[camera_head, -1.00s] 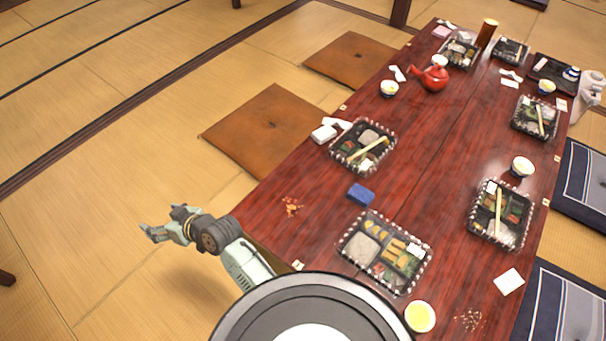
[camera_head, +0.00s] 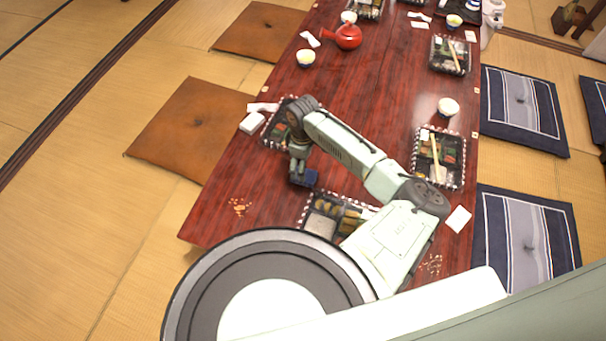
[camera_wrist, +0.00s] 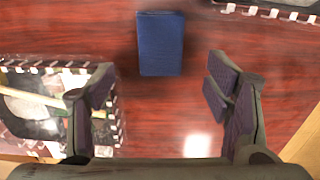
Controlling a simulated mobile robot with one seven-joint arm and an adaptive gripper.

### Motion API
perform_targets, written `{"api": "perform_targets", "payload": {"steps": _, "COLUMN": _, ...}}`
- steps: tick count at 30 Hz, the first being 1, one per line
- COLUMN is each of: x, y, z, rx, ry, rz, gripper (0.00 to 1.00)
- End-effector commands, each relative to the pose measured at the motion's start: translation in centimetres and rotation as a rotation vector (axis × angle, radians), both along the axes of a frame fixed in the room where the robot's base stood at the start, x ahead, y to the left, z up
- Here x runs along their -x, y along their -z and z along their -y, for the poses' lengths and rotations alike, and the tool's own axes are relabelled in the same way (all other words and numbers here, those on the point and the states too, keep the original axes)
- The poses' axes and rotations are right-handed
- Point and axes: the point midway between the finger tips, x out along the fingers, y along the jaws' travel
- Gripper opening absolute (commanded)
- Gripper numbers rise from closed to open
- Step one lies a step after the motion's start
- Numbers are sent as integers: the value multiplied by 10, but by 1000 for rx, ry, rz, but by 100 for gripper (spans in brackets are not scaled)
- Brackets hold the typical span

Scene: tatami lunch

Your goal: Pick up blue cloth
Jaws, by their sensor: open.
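The blue cloth (camera_wrist: 160,44) is a small folded dark-blue block lying on the red-brown wooden table (camera_wrist: 165,115). In the wrist view it lies ahead of my open gripper (camera_wrist: 160,85), roughly centred between the two fingers and beyond their tips. Nothing is between the fingers. In the head view my gripper (camera_head: 300,170) points down over the table, at the blue cloth (camera_head: 310,177), and hides part of it. I cannot tell from the head view whether the fingers touch it.
A bento tray (camera_head: 318,222) lies just in front of the cloth, and another (camera_head: 272,134) lies behind my arm. Orange crumbs (camera_head: 239,206) are on the table to the left.

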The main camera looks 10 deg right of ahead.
Motion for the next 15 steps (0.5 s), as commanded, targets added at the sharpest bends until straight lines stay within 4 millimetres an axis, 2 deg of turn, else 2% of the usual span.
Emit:
{"api": "perform_targets", "payload": {"steps": 3, "x": 0, "y": 14, "z": 0, "rx": -1, "ry": 2, "rz": 1, "gripper": 72}}
{"api": "perform_targets", "payload": {"steps": 8, "x": 1, "y": 25, "z": 1, "rx": -1, "ry": 2, "rz": 1, "gripper": 72}}
{"api": "perform_targets", "payload": {"steps": 15, "x": 2, "y": 61, "z": 4, "rx": -1, "ry": 1, "rz": 1, "gripper": 72}}
